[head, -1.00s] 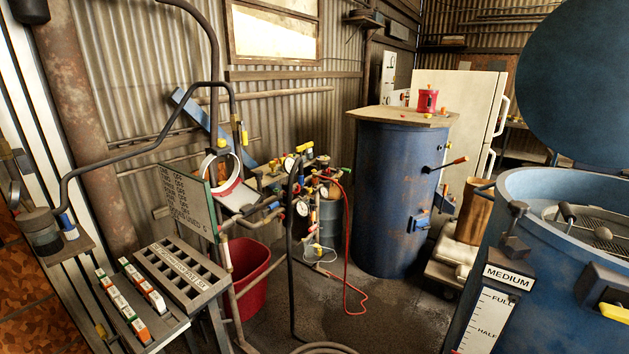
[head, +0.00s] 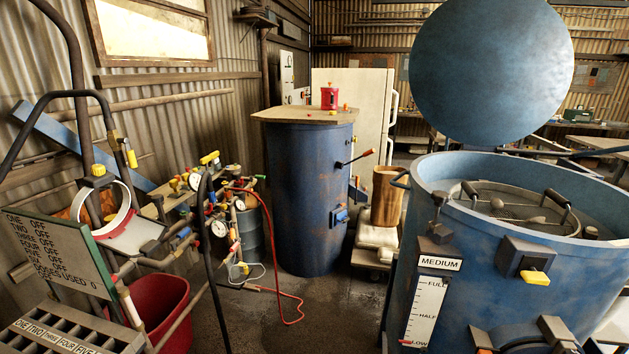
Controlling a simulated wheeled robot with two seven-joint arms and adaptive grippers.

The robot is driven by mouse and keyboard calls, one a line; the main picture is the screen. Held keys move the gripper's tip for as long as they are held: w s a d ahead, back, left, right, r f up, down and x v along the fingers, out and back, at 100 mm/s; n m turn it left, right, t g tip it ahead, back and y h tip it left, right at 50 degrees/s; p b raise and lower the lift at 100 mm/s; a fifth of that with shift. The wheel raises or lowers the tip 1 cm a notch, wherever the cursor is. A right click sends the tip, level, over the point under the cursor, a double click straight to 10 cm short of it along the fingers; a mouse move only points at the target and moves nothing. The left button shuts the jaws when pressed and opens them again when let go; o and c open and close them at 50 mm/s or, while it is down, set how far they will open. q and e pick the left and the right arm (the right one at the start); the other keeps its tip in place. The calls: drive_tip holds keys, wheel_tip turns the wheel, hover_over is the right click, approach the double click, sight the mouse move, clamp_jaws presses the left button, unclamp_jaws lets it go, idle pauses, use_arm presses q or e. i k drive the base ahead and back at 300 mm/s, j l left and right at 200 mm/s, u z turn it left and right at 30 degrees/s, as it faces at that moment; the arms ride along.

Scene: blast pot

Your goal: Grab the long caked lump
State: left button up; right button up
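The open blue blast pot (head: 440,215) stands at the right in the head view. A round mesh screen (head: 515,200) with dark handles sits inside its rim. A small roundish lump (head: 497,204) shows on the screen, and a low greyish shape (head: 536,219) lies near the screen's front edge. A small brown piece (head: 591,232) shows at the right inside the rim. I cannot tell which, if any, is the long caked lump. Neither of my grippers is in view.
A raised round blue lid (head: 492,70) hangs above the pot. A blue drum (head: 305,200) with a wooden top stands in the middle. Gauges and hoses (head: 215,215), a red bucket (head: 160,310) and a lettered board (head: 60,255) are at the left. Some floor is clear by the drum.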

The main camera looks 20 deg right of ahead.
sight(536, 219)
drive_tip(key=i+j+z, duration=0.1)
drive_tip(key=z, duration=0.35)
drive_tip(key=i+j+z, duration=0.15)
drive_tip(key=z, duration=0.3)
drive_tip(key=i+j+z, duration=0.15)
drive_tip(key=z, duration=0.3)
drive_tip(key=i+j+z, duration=0.1)
drive_tip(key=j+z, duration=0.15)
drive_tip(key=z, duration=0.15)
drive_tip(key=i+j+z, duration=0.1)
drive_tip(key=z, duration=0.35)
drive_tip(key=i+j+z, duration=0.1)
drive_tip(key=j+z, duration=0.55)
drive_tip(key=z, duration=0.25)
drive_tip(key=j+z, duration=0.25)
drive_tip(key=z, duration=0.2)
drive_tip(key=j+z, duration=0.45)
drive_tip(key=j, duration=0.2)
drive_tip(key=k+j+z, duration=0.1)
drive_tip(key=j+z, duration=0.35)
drive_tip(key=j, duration=0.2)
drive_tip(key=k+u, duration=0.15)
drive_tip(key=u, duration=0.25)
